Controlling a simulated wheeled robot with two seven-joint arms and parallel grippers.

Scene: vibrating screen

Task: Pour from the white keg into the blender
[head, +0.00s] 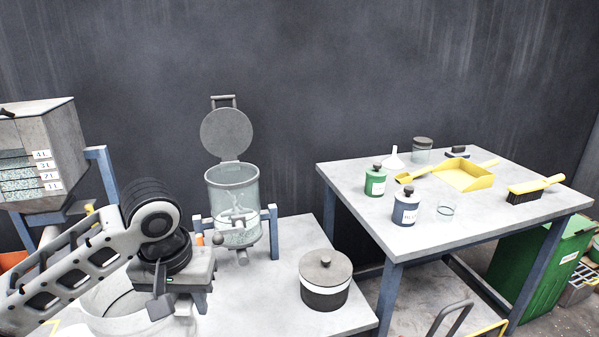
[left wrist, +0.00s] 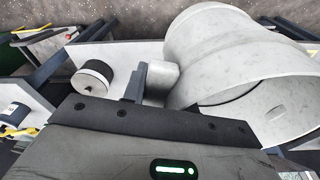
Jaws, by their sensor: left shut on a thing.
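The white keg (head: 103,305) is at the lower left of the head view, partly hidden behind my left arm and cut off by the frame's bottom edge. It fills the upper right of the left wrist view (left wrist: 225,55). My left gripper (head: 183,298) is shut on the keg's side, at a short pale stub that shows in the left wrist view. The blender (head: 231,195) is a clear jar held in a blue frame, right of and beyond the gripper. Its round grey lid (head: 227,133) stands open above it. My right gripper is not in view.
A lidded pot with a dark band (head: 325,283) stands right of the blender on the grey table (head: 280,300). A second table (head: 350,190) holds bottles, jars, a yellow dustpan (head: 465,177) and a brush (head: 535,190). A grey hopper (head: 52,140) stands at left.

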